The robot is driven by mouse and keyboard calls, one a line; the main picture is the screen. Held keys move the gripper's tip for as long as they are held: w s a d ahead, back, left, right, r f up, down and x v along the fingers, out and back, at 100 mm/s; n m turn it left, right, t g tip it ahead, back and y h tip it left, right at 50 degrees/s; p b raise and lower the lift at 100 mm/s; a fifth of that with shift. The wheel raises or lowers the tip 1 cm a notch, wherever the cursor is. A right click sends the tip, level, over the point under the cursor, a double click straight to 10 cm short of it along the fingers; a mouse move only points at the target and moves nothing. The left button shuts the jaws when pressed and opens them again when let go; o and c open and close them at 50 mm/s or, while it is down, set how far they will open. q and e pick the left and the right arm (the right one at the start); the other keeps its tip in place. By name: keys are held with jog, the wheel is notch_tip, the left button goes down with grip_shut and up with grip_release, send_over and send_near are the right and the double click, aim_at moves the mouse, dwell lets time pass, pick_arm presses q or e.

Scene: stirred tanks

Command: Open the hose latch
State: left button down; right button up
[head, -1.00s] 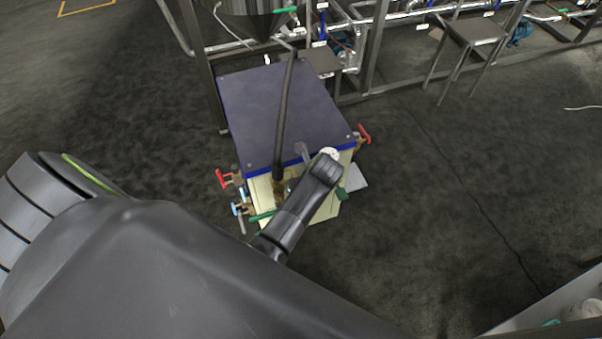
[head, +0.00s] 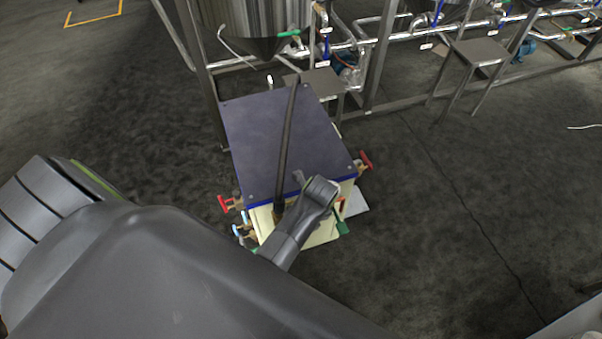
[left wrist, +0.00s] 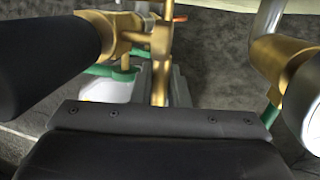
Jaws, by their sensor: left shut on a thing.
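A dark hose (head: 287,140) runs over the blue-topped box (head: 245,130) and down to its front side. In the left wrist view the black hose (left wrist: 40,60) ends at a brass coupling (left wrist: 92,32) on the left. A brass latch piece (left wrist: 162,50) stands beside the coupling, in the upper middle. My left gripper (left wrist: 165,88) is shut on the lower end of this brass latch piece. My right gripper is not in view.
Red-handled valves (head: 224,204) stick out at the box's left, and another (head: 365,160) at its right. A second brass fitting (left wrist: 288,65) is on the right in the wrist view. A steel tank (head: 255,25) and pipe frame stand behind.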

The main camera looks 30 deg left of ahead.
pick_arm(q)
jog(key=shift+w+r, duration=0.1)
jog(key=shift+w, duration=0.05)
jog(key=c, duration=1.5)
grip_release()
jog(key=p+v, duration=0.9)
jog(key=v, duration=0.2)
jog(key=shift+r+p, duration=0.35)
jog(key=shift+r, duration=0.1)
jog(key=shift+d, duration=0.1)
